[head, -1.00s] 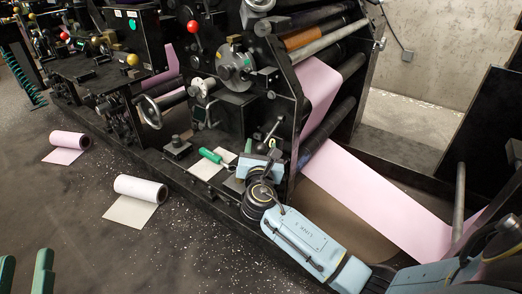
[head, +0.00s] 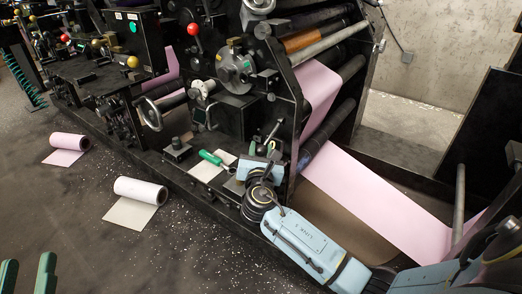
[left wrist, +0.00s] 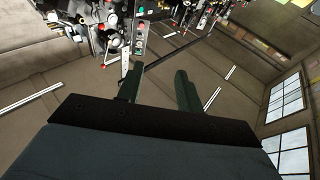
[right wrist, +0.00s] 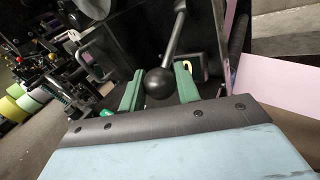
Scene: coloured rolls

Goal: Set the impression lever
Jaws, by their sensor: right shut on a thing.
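A lever with a metal rod and a black ball knob (right wrist: 160,83) stands on the press side in the right wrist view. My right gripper (right wrist: 158,88) has its green fingers on either side of the knob and is shut on it. In the head view my right gripper (head: 268,152) is at the press's lower front, its fingers partly hidden by its blue wrist. My left gripper (head: 27,275) is at the lower left, apart from the press. In the left wrist view (left wrist: 159,85) its fingers are apart with nothing between them.
The press (head: 238,105) fills the middle, with a pink web (head: 375,195) running right. Beside my right gripper are a green-handled tool (head: 211,158) and a pale sheet (head: 205,172). Two paper rolls (head: 140,187) (head: 69,141) lie on the floor.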

